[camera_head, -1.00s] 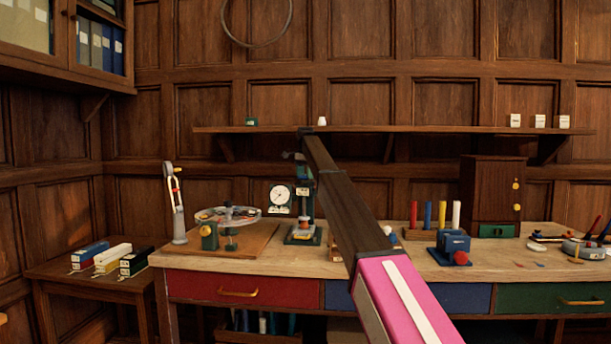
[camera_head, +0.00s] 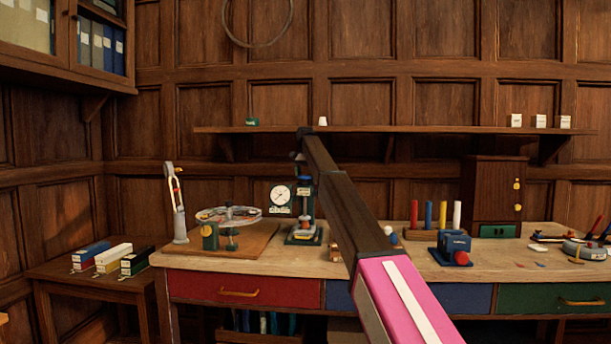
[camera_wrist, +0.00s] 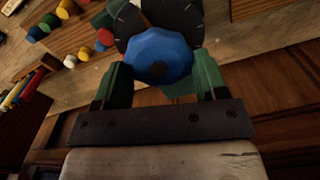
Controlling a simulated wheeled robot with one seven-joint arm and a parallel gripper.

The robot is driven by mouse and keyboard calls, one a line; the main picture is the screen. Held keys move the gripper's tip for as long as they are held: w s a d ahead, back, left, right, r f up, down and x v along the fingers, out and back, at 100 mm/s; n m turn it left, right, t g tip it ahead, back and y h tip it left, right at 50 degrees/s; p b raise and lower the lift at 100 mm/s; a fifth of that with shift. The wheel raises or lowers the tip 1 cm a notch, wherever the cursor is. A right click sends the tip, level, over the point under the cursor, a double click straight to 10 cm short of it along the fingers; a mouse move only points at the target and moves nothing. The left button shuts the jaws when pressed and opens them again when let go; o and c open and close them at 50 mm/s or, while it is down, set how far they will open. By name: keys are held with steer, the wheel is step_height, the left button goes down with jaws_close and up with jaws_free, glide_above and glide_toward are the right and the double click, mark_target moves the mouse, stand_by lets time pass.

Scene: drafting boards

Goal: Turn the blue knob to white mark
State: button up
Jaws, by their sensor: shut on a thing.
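The blue knob (camera_wrist: 158,56) is faceted and sits in front of a dark round dial (camera_wrist: 172,12) in the wrist view. Thin pale tick marks show on the dial's visible face; I cannot tell which is the white mark or where the knob points. My gripper (camera_wrist: 160,66) has its green fingers on both sides of the knob and is shut on it.
Several coloured pegs (camera_wrist: 66,10) lie near the dial in the wrist view.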

steer(key=o, duration=0.9)
steer(key=shift+o, duration=0.2)
steer(key=shift+r, duration=0.1)
step_height(320, 180, up, 10)
steer(key=shift+r, duration=0.25)
